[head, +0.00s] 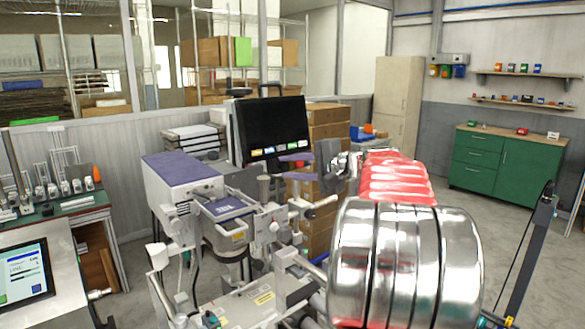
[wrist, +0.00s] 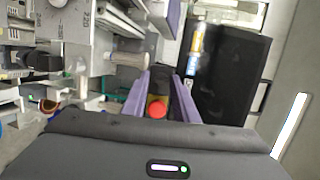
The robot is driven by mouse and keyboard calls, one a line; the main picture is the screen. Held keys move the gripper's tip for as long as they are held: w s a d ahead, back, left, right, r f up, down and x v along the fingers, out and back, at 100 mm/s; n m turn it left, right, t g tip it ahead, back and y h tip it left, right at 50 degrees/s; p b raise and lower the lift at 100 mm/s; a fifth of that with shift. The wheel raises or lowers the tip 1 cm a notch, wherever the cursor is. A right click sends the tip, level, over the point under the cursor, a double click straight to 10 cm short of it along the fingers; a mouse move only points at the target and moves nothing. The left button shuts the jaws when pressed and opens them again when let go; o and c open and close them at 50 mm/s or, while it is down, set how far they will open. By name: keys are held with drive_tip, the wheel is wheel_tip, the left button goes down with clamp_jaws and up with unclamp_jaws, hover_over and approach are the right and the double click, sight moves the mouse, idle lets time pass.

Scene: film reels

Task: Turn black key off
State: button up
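I cannot make out the black key for certain in either view. My gripper (head: 288,166) is raised in front of the black monitor (head: 270,125) of the grey machine. In the wrist view, the two purple fingers of my gripper (wrist: 164,90) are apart, with nothing held between them. A round red button (wrist: 157,108) on a yellow base shows between the fingers, and the monitor (wrist: 232,75) lies to their right. My gripper's body hides the lower part of the wrist view.
The grey machine (head: 235,235) with a purple-topped box (head: 182,168) stands ahead. A tablet screen (head: 25,273) is at the left. Cardboard boxes (head: 328,118) are stacked behind the monitor. A green cabinet (head: 505,160) stands at the far right, with open floor before it.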

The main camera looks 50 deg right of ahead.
drive_tip(key=v, duration=1.3)
drive_tip(key=shift+s, duration=0.35)
